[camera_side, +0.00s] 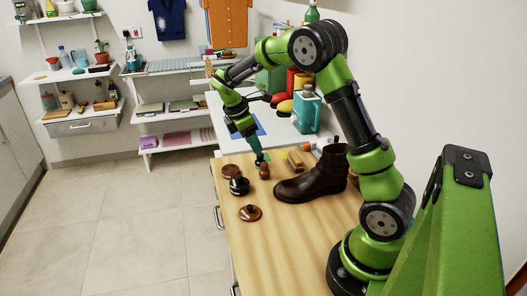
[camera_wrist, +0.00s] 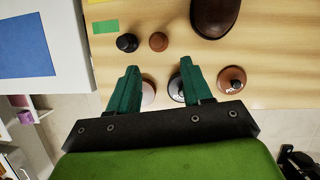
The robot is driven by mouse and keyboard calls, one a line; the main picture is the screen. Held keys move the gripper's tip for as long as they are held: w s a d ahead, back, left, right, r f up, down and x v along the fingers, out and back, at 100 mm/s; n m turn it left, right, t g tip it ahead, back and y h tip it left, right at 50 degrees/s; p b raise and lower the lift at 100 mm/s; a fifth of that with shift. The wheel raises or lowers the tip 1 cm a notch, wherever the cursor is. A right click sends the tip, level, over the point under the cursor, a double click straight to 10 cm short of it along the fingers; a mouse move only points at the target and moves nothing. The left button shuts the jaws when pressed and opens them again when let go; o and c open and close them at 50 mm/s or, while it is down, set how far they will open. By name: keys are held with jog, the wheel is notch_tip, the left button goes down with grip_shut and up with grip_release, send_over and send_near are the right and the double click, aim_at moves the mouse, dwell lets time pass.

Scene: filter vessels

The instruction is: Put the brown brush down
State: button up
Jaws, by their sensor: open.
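The brown brush (camera_side: 264,170) stands on the wooden table as a small, round, knob-topped piece. It also shows in the wrist view (camera_wrist: 158,41), just beyond the gap between my fingertips and apart from them. My gripper (camera_wrist: 159,67) is open, with nothing held between its green fingers. In the side view, my gripper (camera_side: 257,156) is low over the table, close to the brown brush. A similar black brush (camera_wrist: 127,42) stands beside the brown one, to its left in the wrist view. A flat green patch (camera_wrist: 105,26) lies on the table beyond the black brush.
A dark brown boot (camera_side: 313,178) stands right of the brush. Round tins (camera_side: 231,171) (camera_side: 239,187) and a brown knobbed disc (camera_side: 250,213) sit near the left edge. A wooden brush (camera_side: 295,160) lies behind the boot. The table's front is clear.

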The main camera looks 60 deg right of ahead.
jog(key=s+a+r+m+t+y, duration=0.2)
jog(key=s+a+r+m+t, duration=0.2)
jog(key=a, duration=0.6)
jog(key=s+a+r+m+t+y, duration=0.3)
jog(key=s+a+r+m+t, duration=0.2)
jog(key=s+a+m, duration=0.5)
notch_tip(320, 180, up, 3)
jog(key=shift+s+a+f+y, duration=0.1)
jog(key=shift+s+a+y, duration=0.2)
jog(key=shift+s+a, duration=0.55)
jog(key=shift+s+d, duration=0.1)
jog(key=shift+d, duration=0.1)
jog(key=o, duration=0.4)
